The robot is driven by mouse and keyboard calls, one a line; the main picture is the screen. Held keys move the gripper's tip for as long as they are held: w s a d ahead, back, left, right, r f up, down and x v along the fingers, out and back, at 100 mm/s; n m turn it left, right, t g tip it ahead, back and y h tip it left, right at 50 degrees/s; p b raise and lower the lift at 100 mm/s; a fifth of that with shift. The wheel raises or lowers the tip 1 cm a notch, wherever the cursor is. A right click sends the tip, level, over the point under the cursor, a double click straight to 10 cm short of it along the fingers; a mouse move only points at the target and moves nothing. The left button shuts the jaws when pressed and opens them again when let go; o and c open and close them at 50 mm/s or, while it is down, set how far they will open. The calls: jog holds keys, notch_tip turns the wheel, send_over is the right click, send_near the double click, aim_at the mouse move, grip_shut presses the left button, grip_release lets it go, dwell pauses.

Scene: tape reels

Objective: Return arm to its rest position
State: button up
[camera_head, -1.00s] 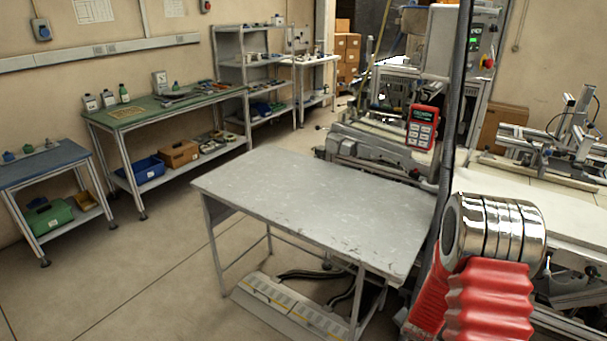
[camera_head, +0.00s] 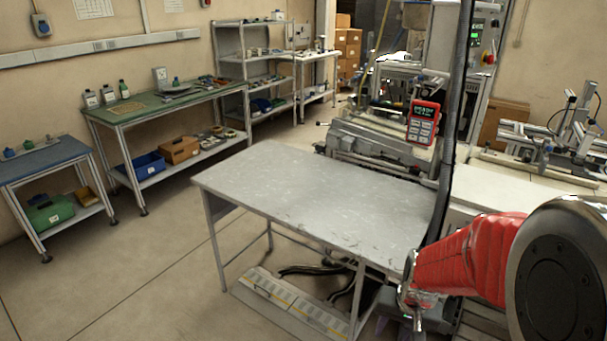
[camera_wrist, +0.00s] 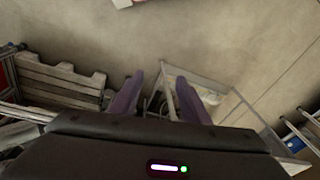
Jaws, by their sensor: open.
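My gripper (camera_wrist: 160,76) shows in the wrist view as two purple fingers, spread apart with nothing between them. Bare floor and part of a metal-framed stand lie beyond them. In the head view my arm, with its red ribbed sleeve and a large dark round joint, fills the lower right, in front of the grey table's right end. The gripper's fingers are hard to make out there at the bottom edge.
The grey table (camera_head: 310,190) is bare. A red handheld device (camera_head: 423,122) hangs by a dark post beside a machine. A green-topped bench (camera_head: 165,103) and a blue-topped table (camera_head: 45,160) stand at the left. A slatted pallet-like object (camera_wrist: 55,85) is left of the fingers. Floor at left is clear.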

jog(key=s+a+r+n+t, duration=0.2)
jog(key=s+r, duration=0.4)
jog(key=r, duration=0.4)
jog(key=s+a+r+n+t, duration=0.1)
jog(key=s+a+r+n, duration=0.1)
jog(key=s+r, duration=0.4)
notch_tip(320, 180, up, 5)
jog(key=shift+s+a+t, duration=0.3)
jog(key=shift+a+t, duration=0.1)
jog(key=shift+a, duration=0.3)
jog(key=shift+c, duration=1.4)
